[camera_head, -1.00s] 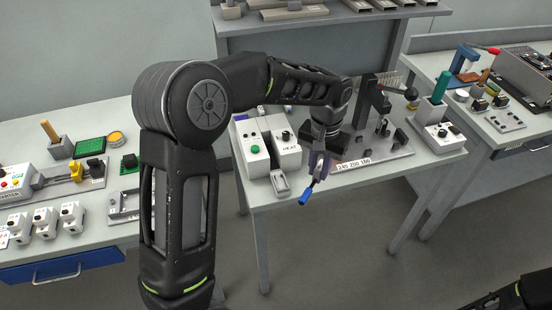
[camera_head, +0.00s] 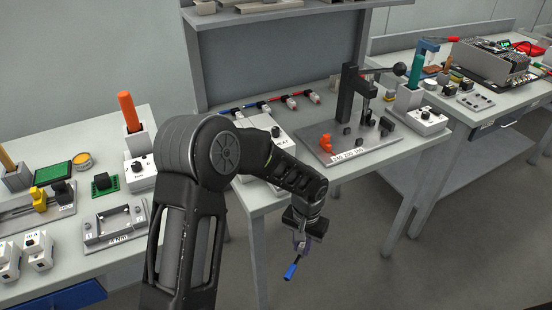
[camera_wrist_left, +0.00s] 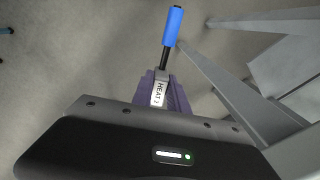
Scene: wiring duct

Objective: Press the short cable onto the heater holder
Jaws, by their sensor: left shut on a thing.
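My left gripper (camera_head: 301,240) is shut on the short cable (camera_head: 290,271), which has a blue end. It hangs in front of the middle table's front edge, over the floor. In the left wrist view the gripper's purple fingers (camera_wrist_left: 164,95) hold a white tag reading HEAT. The cable's dark stem and blue end (camera_wrist_left: 172,26) point away from the palm. A white box marked HEAT (camera_head: 262,122) stands on the middle table, partly hidden by my arm. My right gripper is out of view.
Several small clips with red and blue ends (camera_head: 290,101) line the back of the middle table. A dark lever press (camera_head: 350,100) stands on a grey plate, with an orange piece (camera_head: 322,143) beside it. The floor around the held cable is clear.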

